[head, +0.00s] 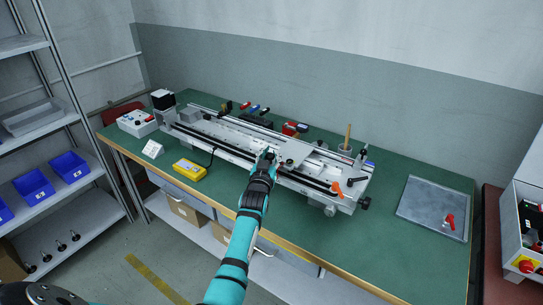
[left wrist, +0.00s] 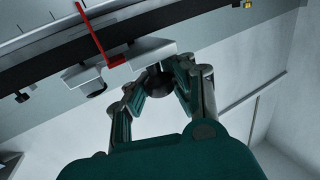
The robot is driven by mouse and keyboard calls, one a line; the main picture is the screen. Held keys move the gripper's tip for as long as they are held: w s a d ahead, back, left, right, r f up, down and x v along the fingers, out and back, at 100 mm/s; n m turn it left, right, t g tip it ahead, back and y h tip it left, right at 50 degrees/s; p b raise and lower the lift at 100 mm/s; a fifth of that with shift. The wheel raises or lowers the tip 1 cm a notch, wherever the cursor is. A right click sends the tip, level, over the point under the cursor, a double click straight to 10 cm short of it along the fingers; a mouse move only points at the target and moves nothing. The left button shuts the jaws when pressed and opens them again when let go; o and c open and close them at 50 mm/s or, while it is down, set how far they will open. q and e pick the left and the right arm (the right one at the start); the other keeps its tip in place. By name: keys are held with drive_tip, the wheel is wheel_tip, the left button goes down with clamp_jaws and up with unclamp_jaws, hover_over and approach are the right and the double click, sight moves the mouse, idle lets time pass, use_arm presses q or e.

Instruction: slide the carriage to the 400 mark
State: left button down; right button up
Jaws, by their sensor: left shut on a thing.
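The long grey gantry (head: 215,143) with its rails lies along the green bench. In the left wrist view, the pale carriage plate (left wrist: 135,70) sits at the scale rail with a red pointer (left wrist: 90,32) over the pale scale strip. A dark round knob (left wrist: 159,84) sticks out from the carriage. My left gripper (head: 266,155) is at the front of the gantry, near its middle. In the left wrist view its fingers (left wrist: 160,88) are closed around the knob. The scale numbers are too small or out of view to read, so the 400 mark cannot be told. My right gripper is not in view.
A yellow device (head: 189,169) with a cable and a white card (head: 152,149) lie in front of the gantry. An orange lever (head: 337,188) is near its right end. A grey plate (head: 434,208) lies on the right. The bench front right is clear.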

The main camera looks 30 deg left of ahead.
use_arm(q)
drive_tip(key=c, duration=1.5)
unclamp_jaws()
drive_tip(key=shift+s+a+f, duration=0.15)
drive_tip(key=shift+s+f, duration=0.1)
drive_tip(key=shift+f, duration=0.15)
drive_tip(key=o, duration=0.4)
drive_tip(key=shift+s+a+r, duration=0.1)
drive_tip(key=shift+s+r, duration=0.05)
drive_tip(key=shift+r, duration=0.1)
drive_tip(key=v, duration=1.2)
drive_tip(key=shift+r, duration=0.1)
